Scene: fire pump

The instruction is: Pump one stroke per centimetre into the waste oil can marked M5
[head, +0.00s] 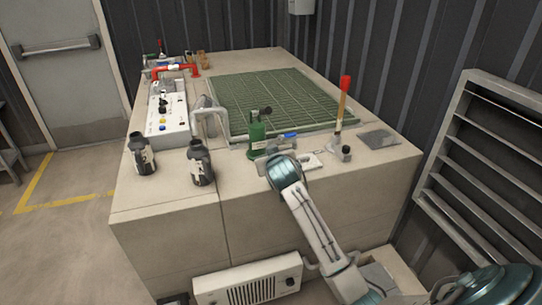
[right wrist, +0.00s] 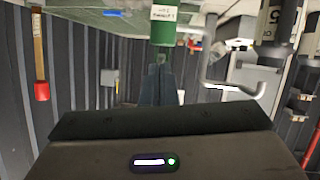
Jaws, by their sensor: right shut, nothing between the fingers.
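Two dark cans with pale labels stand on the bench top's front left: a left can (head: 140,152) and a right can (head: 201,162). Their markings are too small to read in the head view. A dark can with a scale-like pale label (right wrist: 268,25) is cut off in the right wrist view. A grey bent spout (head: 207,116) rises behind the right can. A green labelled cylinder (head: 257,132) stands right of it. A wooden lever with a red knob (head: 342,102) stands upright further right. My right gripper (head: 273,151) is shut and empty, just in front of the green cylinder.
A green mesh panel (head: 270,98) covers the bench middle. A white control box (head: 169,110) and red pipe (head: 175,68) are at left. A flat grey plate (head: 380,139) lies right of the lever. A louvred grey frame (head: 480,130) stands right of the bench.

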